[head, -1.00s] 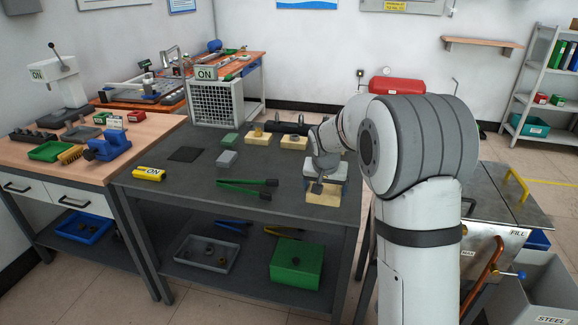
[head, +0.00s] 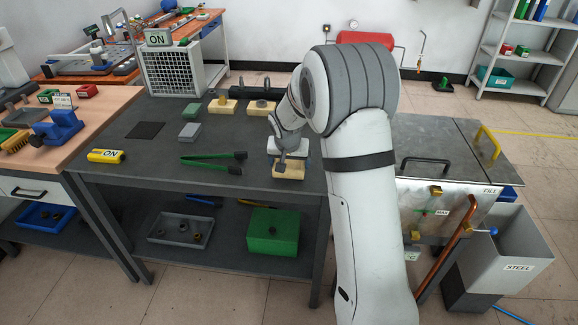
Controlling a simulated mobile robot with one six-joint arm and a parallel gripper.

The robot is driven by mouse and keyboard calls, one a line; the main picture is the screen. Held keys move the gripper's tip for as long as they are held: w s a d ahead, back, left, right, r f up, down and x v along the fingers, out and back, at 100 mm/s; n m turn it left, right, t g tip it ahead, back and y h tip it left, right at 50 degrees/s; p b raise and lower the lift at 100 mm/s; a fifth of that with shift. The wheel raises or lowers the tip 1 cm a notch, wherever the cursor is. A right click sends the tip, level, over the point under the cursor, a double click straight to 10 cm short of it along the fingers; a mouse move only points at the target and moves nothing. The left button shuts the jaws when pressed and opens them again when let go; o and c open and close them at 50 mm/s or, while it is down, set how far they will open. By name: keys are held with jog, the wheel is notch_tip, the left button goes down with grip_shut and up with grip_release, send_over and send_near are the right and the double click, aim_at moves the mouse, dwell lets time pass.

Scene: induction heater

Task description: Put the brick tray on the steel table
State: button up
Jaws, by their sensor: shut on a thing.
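My gripper (head: 284,158) points down at the right front part of the dark grey steel table (head: 150,185). It is shut on a tan, brick-coloured tray (head: 289,172), which shows just below and in front of it near the table's front edge. The fingers are small here and partly hidden by the gripper's own white body. I cannot tell whether the tray touches the table top or hangs just above it. Two similar tan blocks, one on the left (head: 222,107) and one on the right (head: 261,108), stand further back, each with a dark or brass part on it.
Bare table top lies around the tongs.

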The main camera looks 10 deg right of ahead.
jog(key=shift+f, duration=1.1)
jog(key=shift+f, duration=0.25)
jog(key=o, duration=0.9)
jog(key=shift+r, duration=0.1)
